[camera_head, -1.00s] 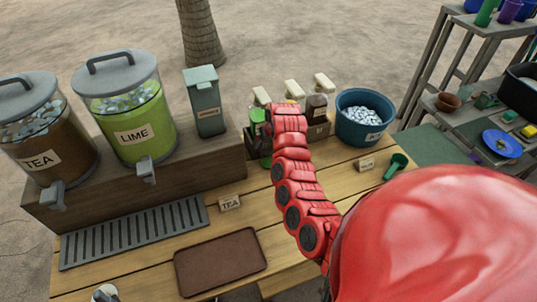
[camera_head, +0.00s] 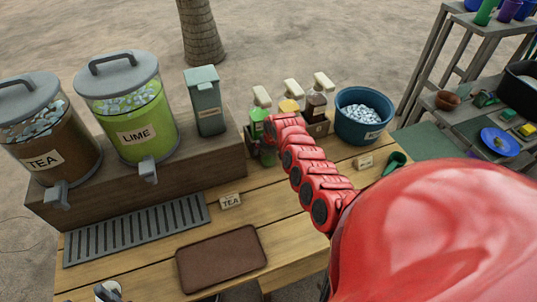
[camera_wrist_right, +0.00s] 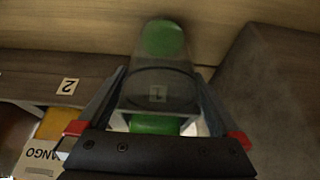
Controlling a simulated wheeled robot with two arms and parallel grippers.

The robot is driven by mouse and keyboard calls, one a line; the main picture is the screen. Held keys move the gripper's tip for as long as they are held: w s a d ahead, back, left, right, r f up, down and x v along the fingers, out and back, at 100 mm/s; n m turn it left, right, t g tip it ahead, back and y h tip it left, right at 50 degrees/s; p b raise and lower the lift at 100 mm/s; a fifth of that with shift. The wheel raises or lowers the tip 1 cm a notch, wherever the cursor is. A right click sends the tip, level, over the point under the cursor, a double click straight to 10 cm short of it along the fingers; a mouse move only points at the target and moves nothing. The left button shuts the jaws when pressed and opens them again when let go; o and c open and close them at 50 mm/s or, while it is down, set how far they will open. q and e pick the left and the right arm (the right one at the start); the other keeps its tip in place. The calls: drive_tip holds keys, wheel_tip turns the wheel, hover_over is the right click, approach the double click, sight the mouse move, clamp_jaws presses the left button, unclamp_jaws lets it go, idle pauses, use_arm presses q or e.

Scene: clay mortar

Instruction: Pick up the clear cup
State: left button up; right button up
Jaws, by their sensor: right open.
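The clear cup (camera_wrist_right: 158,85) is see-through and grey in the right wrist view, with green showing at its far end and its near end. My right gripper (camera_wrist_right: 160,72) is open, with one finger on each side of the cup. I cannot tell whether the fingers touch it. In the head view my red right arm reaches to the bottle rack, and the gripper (camera_head: 270,128) is mostly hidden by the arm.
Pump bottles (camera_head: 292,92) stand in a rack behind my right gripper, with a blue ice tub (camera_head: 363,116) to the right. Tea (camera_head: 45,135) and lime (camera_head: 128,110) dispensers stand left. A brown tray (camera_head: 221,258) lies in front. A wooden wall (camera_wrist_right: 275,75) is close right of the cup.

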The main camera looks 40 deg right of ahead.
drive_tip(key=c, duration=1.3)
drive_tip(key=shift+o, duration=0.2)
drive_tip(key=shift+r, duration=0.1)
drive_tip(key=shift+r+b, duration=0.65)
drive_tip(key=shift+r, duration=0.7)
drive_tip(key=s+a+r+b, duration=0.2)
drive_tip(key=s+a+b, duration=0.1)
drive_tip(key=s, duration=1.3)
drive_tip(key=w+a+r+n, duration=0.1)
drive_tip(key=w+a, duration=0.3)
drive_tip(key=a, duration=0.7)
drive_tip(key=w+a+r+n+y, duration=0.1)
drive_tip(key=w+a+r, duration=0.3)
drive_tip(key=a, duration=0.8)
drive_tip(key=shift+n, duration=0.3)
